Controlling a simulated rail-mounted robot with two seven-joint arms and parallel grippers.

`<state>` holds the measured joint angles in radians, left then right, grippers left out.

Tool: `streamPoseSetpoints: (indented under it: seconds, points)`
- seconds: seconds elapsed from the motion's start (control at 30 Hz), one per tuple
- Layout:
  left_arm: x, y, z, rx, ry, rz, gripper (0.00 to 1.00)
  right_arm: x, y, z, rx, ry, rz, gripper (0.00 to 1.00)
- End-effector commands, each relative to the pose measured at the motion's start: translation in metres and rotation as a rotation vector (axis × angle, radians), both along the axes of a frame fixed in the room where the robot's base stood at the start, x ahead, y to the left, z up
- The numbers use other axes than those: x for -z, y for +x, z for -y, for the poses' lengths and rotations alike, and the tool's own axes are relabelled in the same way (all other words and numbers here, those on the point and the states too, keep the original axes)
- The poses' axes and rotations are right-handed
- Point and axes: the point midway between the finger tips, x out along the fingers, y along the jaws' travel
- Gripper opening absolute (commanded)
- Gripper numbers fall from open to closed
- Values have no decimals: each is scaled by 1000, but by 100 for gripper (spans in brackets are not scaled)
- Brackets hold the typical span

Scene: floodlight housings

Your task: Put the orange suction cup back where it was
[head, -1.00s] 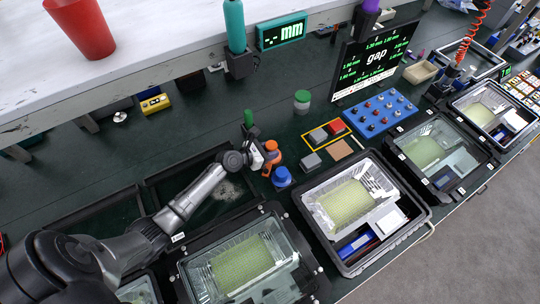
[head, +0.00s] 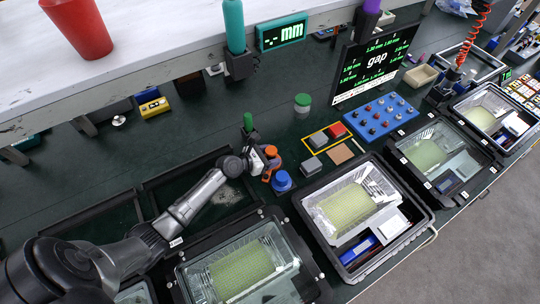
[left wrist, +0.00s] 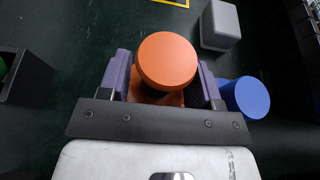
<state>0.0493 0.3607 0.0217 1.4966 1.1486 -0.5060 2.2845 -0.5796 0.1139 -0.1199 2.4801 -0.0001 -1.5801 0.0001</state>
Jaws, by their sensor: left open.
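The orange suction cup (head: 271,150) stands upright on the green bench top, just left of the blue suction cup (head: 282,182). My left gripper (head: 266,163) is at the orange cup, and its fingers partly hide the cup's middle. In the left wrist view, the orange cup's round top (left wrist: 167,60) sits between the two purple-grey fingers of my open left gripper (left wrist: 163,80). The blue cup (left wrist: 246,97) lies just outside the right finger. My right gripper is out of view.
A green suction cup (head: 248,121) stands behind the gripper. A grey block (head: 312,166) and a yellow-framed area (head: 322,136) lie to the right. Floodlight housings (head: 348,213) line the front edge. Dark empty trays (head: 165,185) lie left, under my arm.

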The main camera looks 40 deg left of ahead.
Motion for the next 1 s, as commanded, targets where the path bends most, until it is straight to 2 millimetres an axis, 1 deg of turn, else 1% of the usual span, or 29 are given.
streamPoseSetpoints:
  seconds: [0.1, 0.17, 0.27, 0.5, 0.7, 0.8, 1.0]
  points:
    - [-3, 0, 0, 0, 1, 0, 58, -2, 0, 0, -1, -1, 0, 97]
    - [-5, -4, -1, 0, 0, -1, 58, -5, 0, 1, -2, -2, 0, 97]
    - [-11, -15, -5, -1, 0, -3, 58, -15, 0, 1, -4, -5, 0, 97]
    - [-28, -55, -19, 0, 1, -3, 58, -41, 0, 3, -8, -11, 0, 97]
    - [-38, -84, -28, 0, 0, -1, 58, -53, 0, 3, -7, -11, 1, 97]
    - [-41, -94, -32, 0, 0, -1, 58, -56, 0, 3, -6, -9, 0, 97]
    - [-44, -105, -36, 1, 0, 0, 58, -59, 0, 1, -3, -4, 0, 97]
